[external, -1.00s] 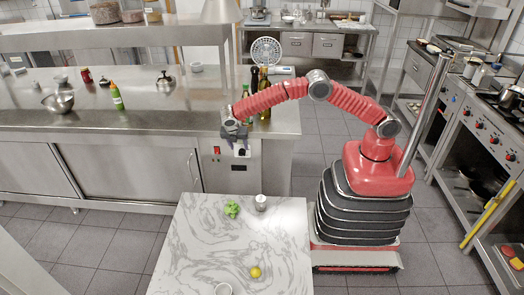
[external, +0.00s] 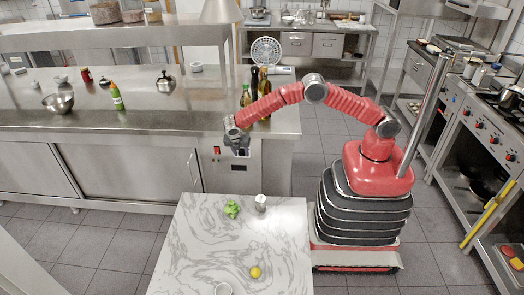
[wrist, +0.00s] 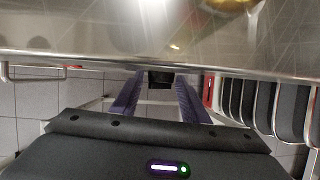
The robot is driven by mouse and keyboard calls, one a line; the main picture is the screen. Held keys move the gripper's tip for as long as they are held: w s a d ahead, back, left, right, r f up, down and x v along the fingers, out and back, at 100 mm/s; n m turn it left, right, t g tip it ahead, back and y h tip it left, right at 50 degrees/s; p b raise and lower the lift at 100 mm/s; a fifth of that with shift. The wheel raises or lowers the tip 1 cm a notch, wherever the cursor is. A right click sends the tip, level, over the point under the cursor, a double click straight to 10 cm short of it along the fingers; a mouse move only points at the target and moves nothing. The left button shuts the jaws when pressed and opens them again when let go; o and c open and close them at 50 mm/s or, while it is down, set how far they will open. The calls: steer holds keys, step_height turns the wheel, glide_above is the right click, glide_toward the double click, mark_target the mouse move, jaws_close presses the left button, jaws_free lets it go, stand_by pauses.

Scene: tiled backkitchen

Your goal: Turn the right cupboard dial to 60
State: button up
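The right cupboard's control panel (external: 238,182) is at the right end of the counter front. In the external view my gripper (external: 240,151) points down in front of the panel's upper part and covers the place around the dial. In the wrist view a black knob-like part, which looks like the dial (wrist: 160,80), lies between the two tips of my gripper (wrist: 160,90). The fingers stand apart, with a narrow gap showing on each side of the knob. The dial's scale and setting cannot be read.
A red switch (external: 217,150) is on the panel, left of my gripper. The steel counter top (external: 180,110) overhangs just above, with bottles (external: 245,97) near its right end. A marble table (external: 205,250) stands in front, holding a green object, a cup and a yellow ball.

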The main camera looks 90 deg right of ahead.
steer(key=c, duration=0.8)
steer(key=shift+o, duration=0.2)
steer(key=shift+s+r+t, duration=0.1)
steer(key=shift+t, duration=0.5)
steer(key=shift+s+d+m+t, duration=0.15)
steer(key=shift+m+t, duration=0.25)
steer(key=shift+t, duration=0.8)
steer(key=o, duration=1)
steer(key=shift+o, duration=0.2)
